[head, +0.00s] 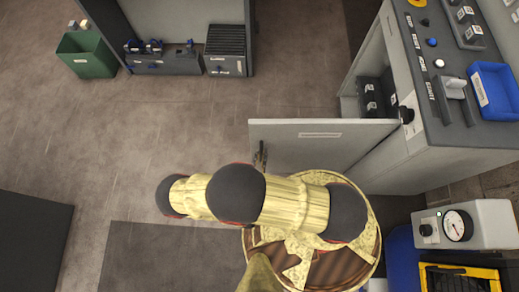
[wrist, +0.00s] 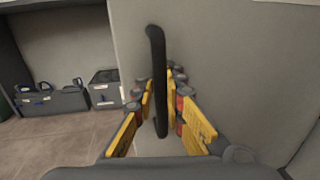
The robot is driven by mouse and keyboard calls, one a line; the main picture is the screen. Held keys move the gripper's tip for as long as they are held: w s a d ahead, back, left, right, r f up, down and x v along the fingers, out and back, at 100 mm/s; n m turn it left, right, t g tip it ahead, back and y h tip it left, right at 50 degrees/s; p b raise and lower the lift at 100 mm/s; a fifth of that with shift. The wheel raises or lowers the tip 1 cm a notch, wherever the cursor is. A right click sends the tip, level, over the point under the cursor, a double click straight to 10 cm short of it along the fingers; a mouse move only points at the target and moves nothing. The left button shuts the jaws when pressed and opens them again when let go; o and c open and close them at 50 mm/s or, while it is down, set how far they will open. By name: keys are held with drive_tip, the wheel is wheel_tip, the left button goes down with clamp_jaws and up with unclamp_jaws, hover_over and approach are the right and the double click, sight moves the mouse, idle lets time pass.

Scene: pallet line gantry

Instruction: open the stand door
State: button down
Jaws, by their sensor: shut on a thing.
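The stand door (head: 320,152) is a light grey panel with a small label, swung out from the grey stand (head: 440,130) at the right. The stand's inside shows behind it, with dark items in it. The dark bar handle (head: 260,157) is at the door's left end. In the wrist view the handle (wrist: 157,50) runs upright on the door face (wrist: 215,45). My gripper (wrist: 162,100) has its yellow fingers on both sides of the handle's lower part and is shut on it. In the head view my arm hides the gripper.
A blue tray (head: 495,90) and controls sit on the stand's top. A gauge box (head: 480,225) and a yellow crate (head: 460,278) are at lower right. A green bin (head: 86,55) and a dark-framed cabinet (head: 180,62) are at the back left. The floor left of the door is clear.

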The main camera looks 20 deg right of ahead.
sight(264, 137)
idle(0.3)
drive_tip(key=c, duration=2)
unclamp_jaws()
drive_tip(key=shift+o, duration=0.4)
drive_tip(key=shift+r, duration=5)
